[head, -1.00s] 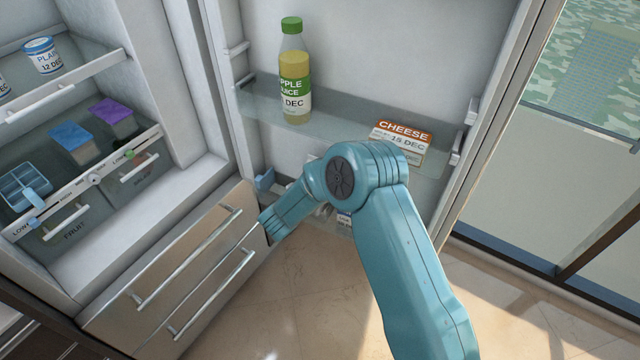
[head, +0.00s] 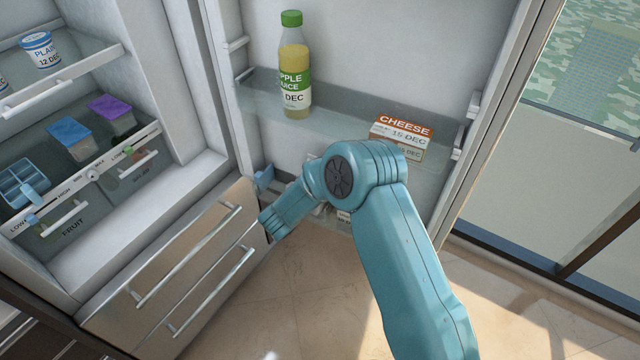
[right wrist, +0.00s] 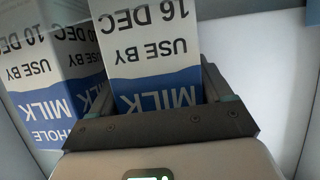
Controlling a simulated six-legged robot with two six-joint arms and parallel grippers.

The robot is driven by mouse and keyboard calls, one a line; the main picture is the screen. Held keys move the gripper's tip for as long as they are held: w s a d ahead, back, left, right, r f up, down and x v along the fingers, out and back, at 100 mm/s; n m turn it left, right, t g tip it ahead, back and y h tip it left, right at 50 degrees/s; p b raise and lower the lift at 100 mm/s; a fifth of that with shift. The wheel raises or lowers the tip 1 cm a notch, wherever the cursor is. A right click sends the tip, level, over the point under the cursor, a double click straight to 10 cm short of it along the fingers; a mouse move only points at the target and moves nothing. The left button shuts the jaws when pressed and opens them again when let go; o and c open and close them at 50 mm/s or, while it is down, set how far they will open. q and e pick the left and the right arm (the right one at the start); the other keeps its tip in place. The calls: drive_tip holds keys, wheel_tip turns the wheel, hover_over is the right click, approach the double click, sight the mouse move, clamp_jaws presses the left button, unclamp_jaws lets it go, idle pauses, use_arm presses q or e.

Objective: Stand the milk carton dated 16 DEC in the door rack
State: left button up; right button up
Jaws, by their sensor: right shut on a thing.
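The milk carton dated 16 DEC (right wrist: 150,50) appears upside down in the right wrist view, between the fingers of my right gripper (right wrist: 160,88), which is shut on it. A second milk carton (right wrist: 45,75), its label reading 10 DEC, stands close on the left there. The fridge door's upper rack (head: 345,125) holds an apple juice bottle (head: 294,65) and a cheese box (head: 401,138). A lower part of the door is mostly hidden behind my arm. My left gripper is not in view.
Shut steel drawers (head: 185,265) stand beside my forearm. Between bottle and cheese the upper rack is clear.

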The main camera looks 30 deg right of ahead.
drive_tip(key=shift+f, duration=0.2)
drive_tip(key=o, duration=1.6)
drive_tip(key=shift+o, duration=0.4)
drive_tip(key=shift+s, duration=0.1)
drive_tip(key=b+v, duration=0.2)
drive_tip(key=v, duration=1.4)
drive_tip(key=s+a+f+n+t+y, duration=0.1)
drive_tip(key=s+a+f+n+y, duration=0.15)
drive_tip(key=f+y, duration=0.4)
drive_tip(key=s+a+f+n+y, duration=0.1)
drive_tip(key=a+f+n+y, duration=0.2)
drive_tip(key=f, duration=0.7)
drive_tip(key=s+a+f+n+g+y, duration=0.2)
drive_tip(key=s+f+g+y, duration=0.1)
drive_tip(key=s, duration=0.6)
drive_tip(key=s+a+f+n+g+y, duration=0.3)
drive_tip(key=s+f, duration=0.1)
drive_tip(key=s, duration=0.5)
drive_tip(key=shift+s+g, duration=0.4)
